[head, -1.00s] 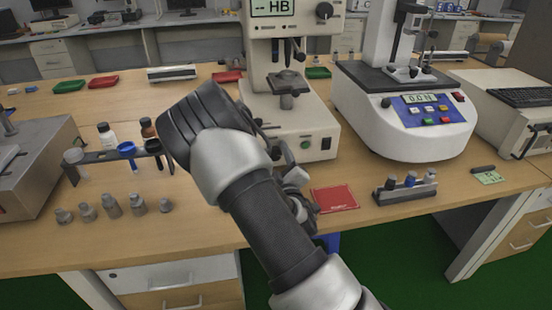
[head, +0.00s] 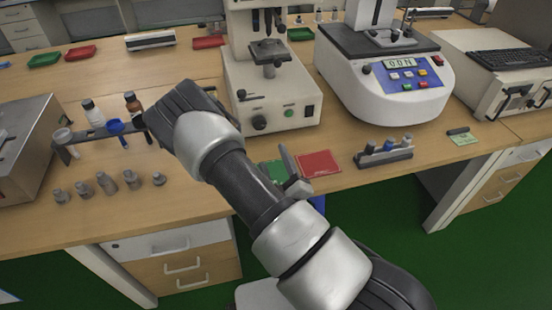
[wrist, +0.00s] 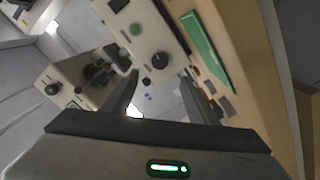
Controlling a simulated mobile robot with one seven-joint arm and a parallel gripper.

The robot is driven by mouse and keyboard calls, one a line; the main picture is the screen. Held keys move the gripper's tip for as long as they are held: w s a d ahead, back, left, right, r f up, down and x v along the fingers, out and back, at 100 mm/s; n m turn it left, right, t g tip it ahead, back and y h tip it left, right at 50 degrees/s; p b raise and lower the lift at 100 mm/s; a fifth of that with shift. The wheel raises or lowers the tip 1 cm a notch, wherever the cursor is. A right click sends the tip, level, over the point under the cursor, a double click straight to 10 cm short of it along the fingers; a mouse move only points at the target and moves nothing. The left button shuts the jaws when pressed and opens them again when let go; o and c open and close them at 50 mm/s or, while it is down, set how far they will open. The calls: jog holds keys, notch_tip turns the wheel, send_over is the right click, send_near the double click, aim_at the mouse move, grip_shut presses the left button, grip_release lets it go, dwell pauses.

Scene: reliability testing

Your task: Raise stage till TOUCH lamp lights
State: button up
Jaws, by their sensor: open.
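The cream hardness tester (head: 235,85) stands at the back middle, its display above the head view's top edge. Its dark stage (head: 269,48) sits on a short post under the indenter, with a gap that I cannot judge. In the wrist view the knob (wrist: 160,60) appears just beyond and between my open, empty fingers (wrist: 162,82). My gripper (head: 288,168) is low before the tester, partly hidden by my arm. I cannot make out the TOUCH lamp.
Bottles, a rack and several grey weights (head: 107,183) stand left.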

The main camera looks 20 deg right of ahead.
jog(key=shift+s+a+f+p, duration=0.1)
jog(key=shift+s+a+p, duration=0.1)
jog(key=shift+s, duration=0.15)
jog(key=shift+s+a+f+p, duration=0.1)
jog(key=shift+s+p, duration=0.1)
jog(key=shift+s, duration=0.15)
jog(key=shift+s+d+r+p, duration=0.2)
jog(key=shift+s+r+p, duration=0.1)
jog(key=shift+s, duration=0.2)
dwell(0.7)
